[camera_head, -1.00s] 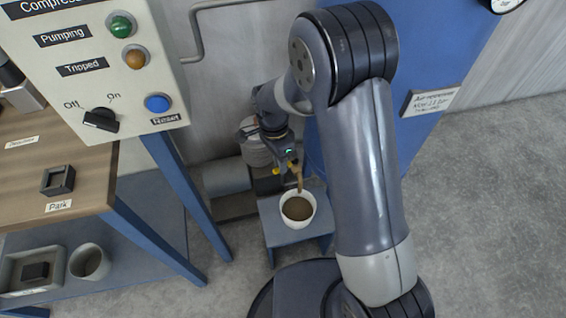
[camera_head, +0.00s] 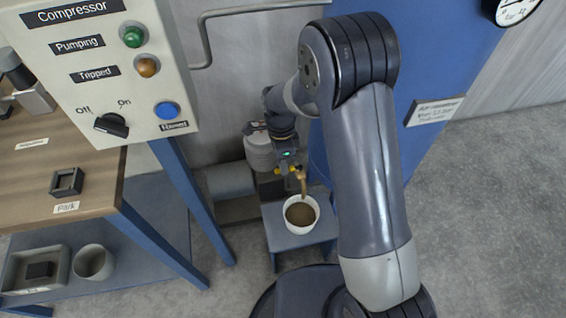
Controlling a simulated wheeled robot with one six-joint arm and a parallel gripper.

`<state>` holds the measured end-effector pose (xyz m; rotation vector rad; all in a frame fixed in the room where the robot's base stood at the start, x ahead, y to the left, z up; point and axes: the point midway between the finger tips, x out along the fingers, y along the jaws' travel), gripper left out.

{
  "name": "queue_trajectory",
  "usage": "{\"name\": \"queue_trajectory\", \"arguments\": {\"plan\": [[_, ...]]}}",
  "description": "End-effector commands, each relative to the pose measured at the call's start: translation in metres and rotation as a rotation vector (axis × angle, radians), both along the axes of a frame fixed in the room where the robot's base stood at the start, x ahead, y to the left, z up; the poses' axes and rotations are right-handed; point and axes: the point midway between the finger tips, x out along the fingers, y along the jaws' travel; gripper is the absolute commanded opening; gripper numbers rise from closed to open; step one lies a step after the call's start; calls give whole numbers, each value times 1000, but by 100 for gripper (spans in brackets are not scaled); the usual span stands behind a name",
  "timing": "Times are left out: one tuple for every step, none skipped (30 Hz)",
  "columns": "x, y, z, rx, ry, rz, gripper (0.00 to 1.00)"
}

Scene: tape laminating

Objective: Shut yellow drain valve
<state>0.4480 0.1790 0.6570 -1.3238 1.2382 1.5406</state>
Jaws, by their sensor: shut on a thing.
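The yellow drain valve (camera_head: 280,170) shows as a small patch of yellow low beside the blue tank (camera_head: 375,130). My gripper (camera_head: 291,173) is at the valve, shut on its yellow handle; the fingertips are small and partly hidden, so the handle's angle is hard to read. A brown stream (camera_head: 303,183) runs down just right of my gripper. It falls into a white cup (camera_head: 301,214) holding brown liquid, on a small blue-grey stand (camera_head: 287,238).
A compressor control panel (camera_head: 100,65) stands at the upper left, above a wooden bench (camera_head: 35,190) with blue legs. A lower shelf (camera_head: 130,265) holds a tray and another cup. A gauge (camera_head: 513,9) is at the upper right. Floor at the right is clear.

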Motion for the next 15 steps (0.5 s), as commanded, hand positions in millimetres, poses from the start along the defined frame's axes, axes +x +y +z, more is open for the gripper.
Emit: {"name": "queue_trajectory", "arguments": {"plan": [[1,1,1,3,-4,-2,0],[1,1,1,3,-4,-2,0],[1,1,1,3,-4,-2,16],[1,1,1,3,-4,-2,19],[1,1,1,3,-4,-2,21],[1,1,1,3,-4,-1,25],[1,1,1,3,-3,-1,27],[1,1,1,3,-3,-1,29],[1,1,1,2,-4,-1,33],[1,1,1,2,-3,0,35],[1,0,0,2,-3,0,37],[1,0,0,2,-3,0,37],[1,0,0,2,-3,0,37],[1,0,0,1,-2,0,37],[1,0,0,1,-2,0,37]]}}
